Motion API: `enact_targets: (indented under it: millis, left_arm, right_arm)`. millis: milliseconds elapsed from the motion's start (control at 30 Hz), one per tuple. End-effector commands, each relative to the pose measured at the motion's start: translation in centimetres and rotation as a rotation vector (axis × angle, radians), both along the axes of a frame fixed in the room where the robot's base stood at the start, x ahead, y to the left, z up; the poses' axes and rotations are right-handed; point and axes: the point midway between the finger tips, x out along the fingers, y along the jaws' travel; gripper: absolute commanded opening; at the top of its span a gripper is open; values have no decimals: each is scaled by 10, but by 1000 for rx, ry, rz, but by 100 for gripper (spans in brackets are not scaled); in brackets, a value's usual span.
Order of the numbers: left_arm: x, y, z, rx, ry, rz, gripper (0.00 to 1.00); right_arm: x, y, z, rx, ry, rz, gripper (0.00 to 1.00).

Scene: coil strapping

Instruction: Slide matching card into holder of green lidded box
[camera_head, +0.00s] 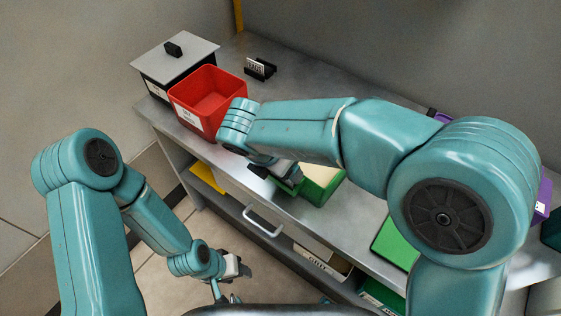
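A green open box (325,188) with a pale inside stands on the grey counter, partly hidden by my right arm. A flat green panel (396,243), possibly its lid, lies on the counter to its right. A white card (256,65) with dark print stands in a small black holder (264,72) at the back of the counter. My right gripper (287,178) is at the left side of the green box; its fingertips are mostly hidden. My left gripper (226,294) hangs low in front of the counter, away from the boxes; its fingers are too small to read.
A red open bin (207,98) with a white label stands at the counter's left. Behind it is a black box (157,91) with a grey lid (176,57). A purple object (543,197) is at the right, partly hidden. The back middle counter is clear. Drawers and shelves lie below.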

Motion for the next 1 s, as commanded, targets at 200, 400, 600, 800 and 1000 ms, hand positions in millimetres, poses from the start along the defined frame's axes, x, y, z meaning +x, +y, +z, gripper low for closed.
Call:
enact_targets:
  millis: [200, 400, 600, 800, 1000]
  left_arm:
    - [0, 0, -5, 0, 0, 0, 50]
    - [0, 0, -6, 0, 0, 0, 50]
    - [0, 0, -5, 0, 0, 0, 50]
    - [0, 0, -5, 0, 0, 0, 50]
    - [0, 0, -5, 0, 0, 0, 50]
  right_arm:
    - [0, 0, -7, -1, 1, 0, 60]
    - [0, 0, -8, -1, 1, 0, 60]
    - [0, 0, -8, 0, 0, 0, 91]
    - [0, 0, -8, 0, 0, 0, 100]
    - [-3, 3, 3, 3, -4, 0, 100]
